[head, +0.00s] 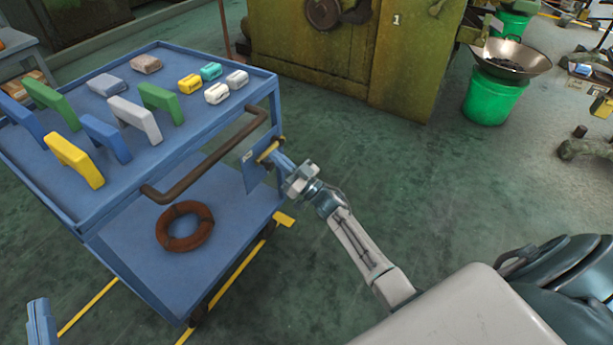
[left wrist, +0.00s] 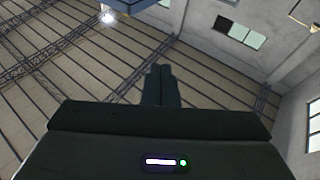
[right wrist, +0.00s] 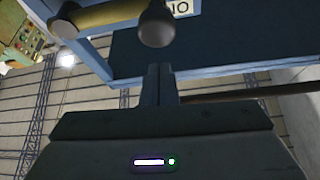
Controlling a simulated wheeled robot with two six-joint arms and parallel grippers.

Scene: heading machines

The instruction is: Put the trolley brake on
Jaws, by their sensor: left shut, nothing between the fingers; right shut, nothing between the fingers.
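The blue trolley (head: 122,178) stands at the left in the head view, with a brown push handle (head: 212,155). A blue plate (head: 256,172) on its near right side carries a yellow lever (head: 268,149). In the right wrist view the lever (right wrist: 95,17) shows as a yellow bar with a dark round knob (right wrist: 157,25), next to a partly cut-off white label (right wrist: 181,7). My right gripper (head: 281,160) is shut and empty, close to the plate; its fingertips (right wrist: 158,68) appear just below the knob. Contact cannot be told. My left gripper (head: 38,303) is shut and empty, low at the left.
Coloured blocks lie on the trolley's top, and a rusty ring (head: 185,226) lies on its lower shelf (head: 238,205). Yellow lines mark the floor. A green machine (head: 330,60) and a green bucket (head: 492,100) stand behind. The floor right of the trolley is clear.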

